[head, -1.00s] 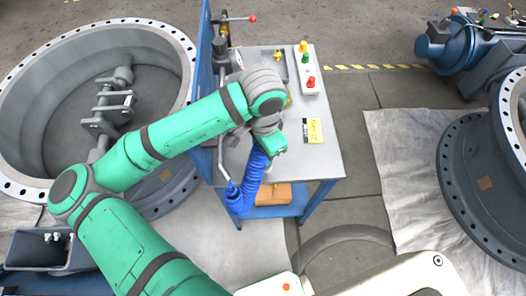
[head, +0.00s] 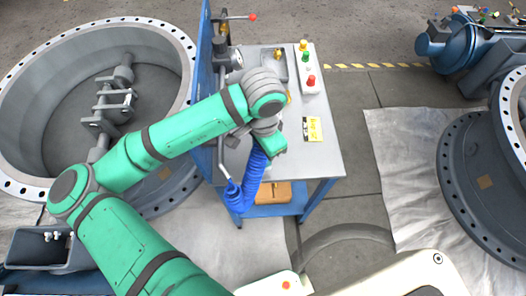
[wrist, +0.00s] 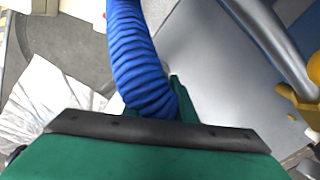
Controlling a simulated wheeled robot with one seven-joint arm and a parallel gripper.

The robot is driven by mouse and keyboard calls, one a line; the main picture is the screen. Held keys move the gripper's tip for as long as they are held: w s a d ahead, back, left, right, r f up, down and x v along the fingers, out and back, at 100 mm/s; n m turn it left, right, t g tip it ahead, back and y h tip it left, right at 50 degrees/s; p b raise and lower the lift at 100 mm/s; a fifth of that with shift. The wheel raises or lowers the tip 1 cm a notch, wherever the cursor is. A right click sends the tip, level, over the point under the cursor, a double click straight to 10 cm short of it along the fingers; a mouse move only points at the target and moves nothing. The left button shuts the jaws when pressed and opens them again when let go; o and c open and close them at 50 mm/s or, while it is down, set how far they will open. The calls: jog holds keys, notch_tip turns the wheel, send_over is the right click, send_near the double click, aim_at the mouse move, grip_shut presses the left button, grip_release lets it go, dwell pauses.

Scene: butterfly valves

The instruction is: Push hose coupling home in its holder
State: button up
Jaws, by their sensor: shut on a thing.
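My gripper (head: 272,146) is over the near part of the grey bench top. It is shut at the end of a blue coiled hose (head: 250,178), which hangs down past the bench's near edge. In the wrist view the hose (wrist: 138,60) runs down to my green fingers (wrist: 176,98). The hose coupling itself is hidden by the fingers and the hose end. A yellow fitting (wrist: 303,100) shows at the right of the wrist view, apart from the fingers. I cannot tell which part is the holder, or whether the coupling sits in it.
The bench (head: 328,160) has a blue panel (head: 204,60) on its left and a button box (head: 308,70) at the back. A yellow label (head: 312,129) lies right of my gripper. A large flanged valve (head: 60,110) stands left.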

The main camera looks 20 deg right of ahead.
jog(key=shift+f, duration=0.5)
dwell(0.9)
jog(key=o, duration=1.6)
jog(key=shift+c, duration=0.2)
jog(key=shift+r, duration=3.75)
